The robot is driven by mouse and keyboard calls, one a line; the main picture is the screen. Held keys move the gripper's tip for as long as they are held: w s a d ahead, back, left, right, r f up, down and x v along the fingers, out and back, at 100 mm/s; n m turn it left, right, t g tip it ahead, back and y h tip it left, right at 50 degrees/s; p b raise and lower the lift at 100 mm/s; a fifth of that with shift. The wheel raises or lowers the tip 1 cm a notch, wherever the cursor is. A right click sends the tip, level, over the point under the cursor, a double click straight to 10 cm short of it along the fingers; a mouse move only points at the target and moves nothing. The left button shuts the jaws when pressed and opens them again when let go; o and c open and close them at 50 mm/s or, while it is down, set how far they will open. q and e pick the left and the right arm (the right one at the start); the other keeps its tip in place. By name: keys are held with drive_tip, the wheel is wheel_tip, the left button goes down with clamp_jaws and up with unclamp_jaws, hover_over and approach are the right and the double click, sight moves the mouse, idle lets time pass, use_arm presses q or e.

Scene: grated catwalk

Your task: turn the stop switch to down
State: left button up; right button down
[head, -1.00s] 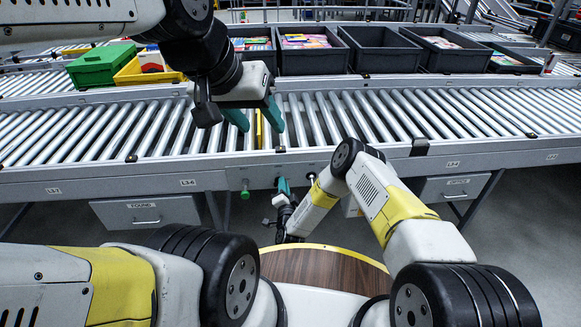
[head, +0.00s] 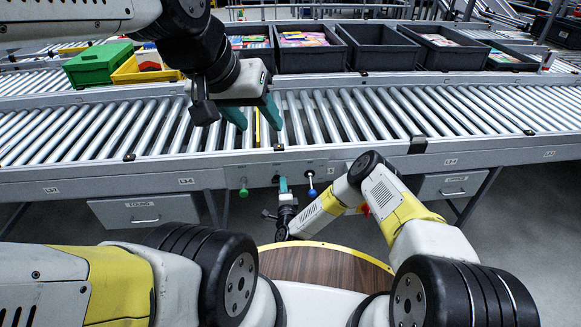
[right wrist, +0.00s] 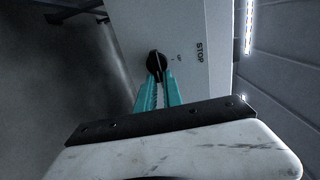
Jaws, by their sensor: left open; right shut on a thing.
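The stop switch is a black knob (right wrist: 156,61) on a grey panel, beside a printed STOP label, in the right wrist view. My right gripper (right wrist: 158,80) has its teal fingers shut on this knob. A small mark beside the knob is too small to read surely, and I cannot tell which way the knob points. In the head view my right gripper (head: 284,186) is at the conveyor's front rail, where its fingertips largely hide the switch. My left gripper (head: 258,115) is open and empty above the rollers.
A green knob (head: 243,188) is left of the switch and a blue-tipped lever (head: 311,185) is right of it. Drawers (head: 145,211) hang under the rail. Black bins (head: 380,48), a green box (head: 101,65) and a yellow bin (head: 149,69) stand behind the rollers.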

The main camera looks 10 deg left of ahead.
drive_tip(key=shift+f, duration=0.1)
idle(0.3)
drive_tip(key=c, duration=1.5)
unclamp_jaws()
drive_tip(key=v, duration=0.7)
drive_tip(key=shift+s+d, duration=0.15)
drive_tip(key=shift+s, duration=0.25)
